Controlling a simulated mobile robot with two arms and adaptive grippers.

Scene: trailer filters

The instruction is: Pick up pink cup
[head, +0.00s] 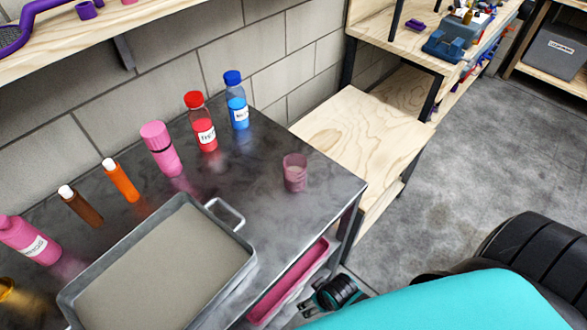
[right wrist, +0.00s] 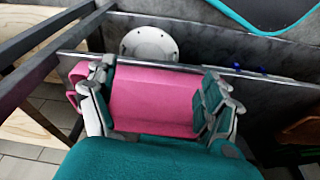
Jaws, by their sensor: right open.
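The pink cup (head: 295,173) is a small translucent tumbler. It stands upright near the right end of the dark metal table (head: 255,180) in the head view. My right gripper (head: 335,293) is low beside the table's right front edge, below the tabletop and apart from the cup. In the right wrist view, its two fingers (right wrist: 155,88) are spread wide with a pink tray (right wrist: 152,105) beyond them. No cup shows in that view. My left gripper is out of view.
A grey metal tray (head: 68,297) covers the table's front left. Pink, red and blue bottles (head: 205,135) line the back. The pink tray (head: 290,283) lies on the lower shelf. A white round dish (right wrist: 150,43) sits beyond it. Wooden shelves (head: 365,135) adjoin the right.

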